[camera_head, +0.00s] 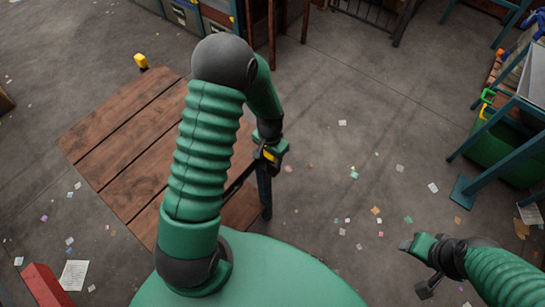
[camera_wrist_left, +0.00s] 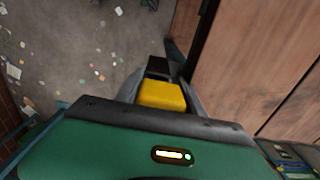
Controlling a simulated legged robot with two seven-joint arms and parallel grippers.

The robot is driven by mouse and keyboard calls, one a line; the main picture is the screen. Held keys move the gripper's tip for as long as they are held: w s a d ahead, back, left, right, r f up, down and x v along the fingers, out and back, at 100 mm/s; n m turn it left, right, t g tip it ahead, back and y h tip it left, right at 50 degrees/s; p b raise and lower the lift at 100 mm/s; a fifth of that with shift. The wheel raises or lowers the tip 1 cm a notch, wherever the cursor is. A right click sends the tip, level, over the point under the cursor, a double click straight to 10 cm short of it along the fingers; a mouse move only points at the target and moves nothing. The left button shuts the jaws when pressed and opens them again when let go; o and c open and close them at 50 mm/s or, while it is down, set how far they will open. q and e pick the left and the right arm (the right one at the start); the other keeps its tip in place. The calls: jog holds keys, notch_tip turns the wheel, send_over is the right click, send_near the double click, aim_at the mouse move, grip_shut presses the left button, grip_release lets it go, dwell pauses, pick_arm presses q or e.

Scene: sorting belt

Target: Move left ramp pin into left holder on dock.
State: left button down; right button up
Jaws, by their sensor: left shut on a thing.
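My left gripper (camera_head: 267,156) is shut on a yellow and black pin, seen as a small yellow patch (camera_head: 270,155) in the head view. In the left wrist view the pin's yellow block (camera_wrist_left: 162,95) sits between the fingers, with a black part beyond it. The gripper is off the right edge of the wooden table. My right gripper (camera_head: 416,267) is at the lower right over the floor, with nothing visible in it; its finger gap is unclear. I cannot make out the left holder or the dock for certain.
The wooden table (camera_head: 118,165) lies partly behind my left arm. A teal frame with a green bin (camera_head: 500,150) stands at right. The scrap-strewn floor (camera_head: 345,150) between is open.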

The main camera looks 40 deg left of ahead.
pick_arm(q)
jog(key=shift+a+f, duration=0.25)
jog(key=shift+a, duration=0.05)
jog(key=c, duration=0.6)
grip_release()
jog(key=shift+r, duration=0.15)
jog(key=shift+c, duration=0.2)
jog(key=shift+w+r, duration=0.15)
jog(key=shift+r, duration=0.2)
jog(key=r, duration=1)
jog(key=r+b, duration=0.1)
jog(key=r, duration=0.3)
jog(key=shift+s+r, duration=0.3)
jog(key=shift+r, duration=0.1)
jog(key=shift+w+d+r, duration=0.15)
jog(key=shift+d+r, duration=0.3)
jog(key=shift+r, duration=0.1)
jog(key=shift+a, duration=0.1)
